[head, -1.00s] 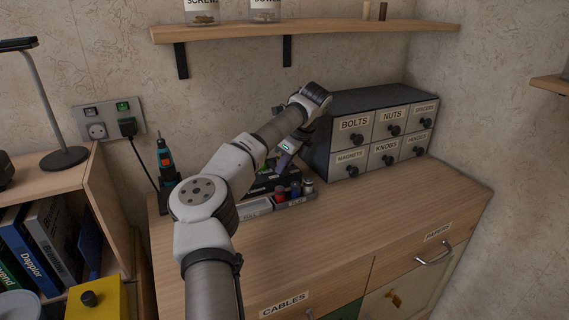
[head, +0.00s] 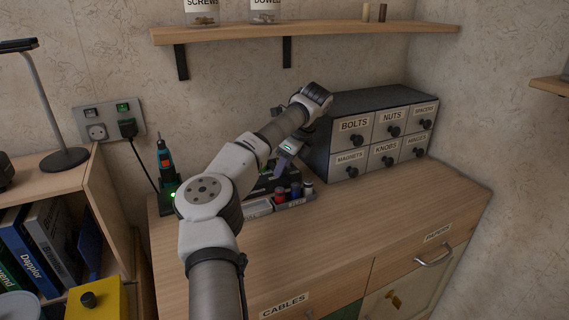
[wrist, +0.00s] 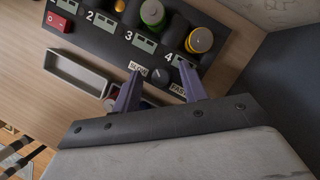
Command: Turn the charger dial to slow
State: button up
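The charger (wrist: 105,38) is a dark panel with numbered slots; it also shows partly behind my arm in the head view (head: 262,183). Its small dark dial (wrist: 160,76) sits between a SLOW label (wrist: 138,68) and a FAST label (wrist: 178,89). I cannot tell which way the dial points. My gripper (wrist: 160,71) is open, with one purple finger on the SLOW side and the other on the FAST side of the dial. I cannot tell whether the fingers touch it. In the head view my gripper (head: 284,161) is over the charger.
The charger has a red switch (wrist: 61,22) and yellow and green batteries (wrist: 199,40) in its slots. A grey tray (wrist: 76,73) lies in front. The drawer cabinet (head: 318,150) stands close on the right. A screwdriver (head: 163,165) stands at left. The front worktop (head: 380,215) is clear.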

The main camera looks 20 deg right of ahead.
jog(key=v, duration=1.4)
jog(key=shift+b, duration=0.4)
jog(key=shift+w+a, duration=0.1)
